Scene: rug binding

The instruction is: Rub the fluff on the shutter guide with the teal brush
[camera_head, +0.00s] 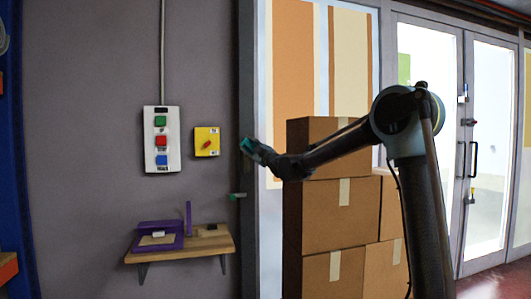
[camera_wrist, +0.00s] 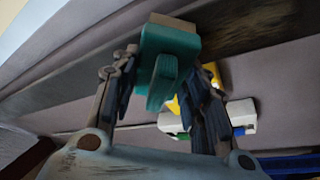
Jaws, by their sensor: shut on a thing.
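The teal brush (camera_wrist: 168,45) is held between the two fingers of my gripper (camera_wrist: 163,85) in the wrist view, its tan face (camera_wrist: 172,20) pointing away from the palm. In the head view my gripper (camera_head: 256,150) holds the teal brush (camera_head: 246,145) at the dark vertical shutter guide (camera_head: 246,70). In the wrist view the guide runs diagonally behind the brush, with a dark brown streaky patch (camera_wrist: 262,28) on it that may be the fluff. I cannot tell whether the brush touches it. No fluff is clear in the head view.
A button box (camera_head: 161,140) and a yellow switch plate (camera_head: 207,142) are on the wall to the left. A wooden shelf (camera_head: 215,244) with a purple holder (camera_head: 160,236) is below. A small green-tipped piece (camera_head: 237,196) juts by the guide. Stacked cartons (camera_head: 330,215) stand right.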

